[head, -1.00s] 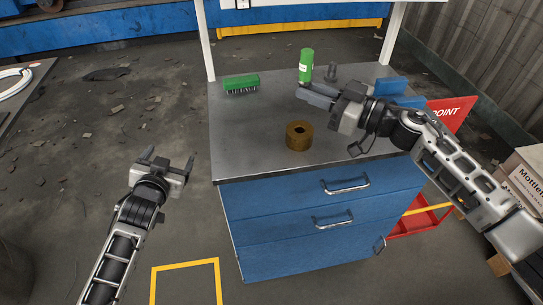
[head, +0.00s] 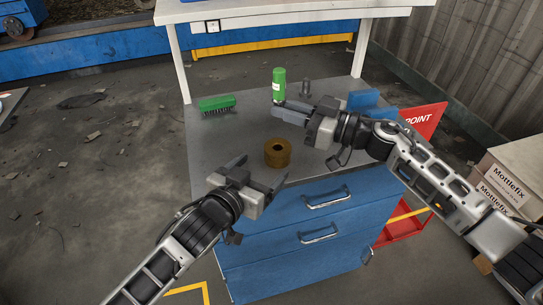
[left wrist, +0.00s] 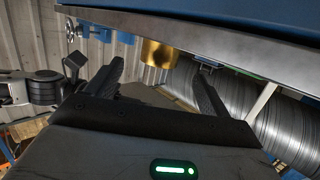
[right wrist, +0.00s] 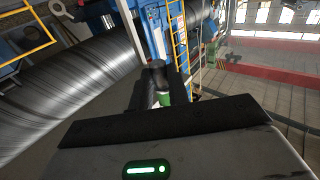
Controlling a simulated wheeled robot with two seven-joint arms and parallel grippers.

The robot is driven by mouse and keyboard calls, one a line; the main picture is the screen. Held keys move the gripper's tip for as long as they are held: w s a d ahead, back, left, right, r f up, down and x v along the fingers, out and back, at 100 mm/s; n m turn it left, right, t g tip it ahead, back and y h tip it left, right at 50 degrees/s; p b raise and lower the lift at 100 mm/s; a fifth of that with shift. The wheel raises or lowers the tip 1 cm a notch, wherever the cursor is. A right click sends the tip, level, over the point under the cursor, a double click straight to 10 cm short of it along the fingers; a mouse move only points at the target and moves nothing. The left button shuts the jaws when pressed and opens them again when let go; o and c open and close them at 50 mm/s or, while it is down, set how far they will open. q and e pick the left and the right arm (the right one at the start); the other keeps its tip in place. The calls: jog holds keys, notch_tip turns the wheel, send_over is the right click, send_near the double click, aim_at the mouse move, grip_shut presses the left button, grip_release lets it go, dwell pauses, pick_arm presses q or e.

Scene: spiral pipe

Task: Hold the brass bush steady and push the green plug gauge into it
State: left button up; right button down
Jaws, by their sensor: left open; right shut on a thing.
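The brass bush (head: 278,153) stands on the grey bench top near its front edge, with its dark bore facing up. My left gripper (head: 261,172) is open and empty at the bench's front edge, just short of the bush. In the left wrist view the bush (left wrist: 160,53) appears between the spread fingers, beyond their tips. My right gripper (head: 280,110) is shut on the upright green plug gauge (head: 279,84), behind the bush. The fingers hide the gauge's lower end, and I cannot tell whether it touches the bench. A bit of green (right wrist: 164,98) shows between the right fingers in the right wrist view.
A green brush (head: 217,104) lies at the bench's left rear. A small grey part (head: 306,88) stands right of the gauge. Blue blocks (head: 365,100) lie at the right, by a red sign (head: 425,122). The bench top left of the bush is clear.

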aim_at(278, 153)
pick_arm(q)
jog(key=x, duration=0.9)
jog(key=shift+r, duration=0.15)
jog(key=c, duration=1.3)
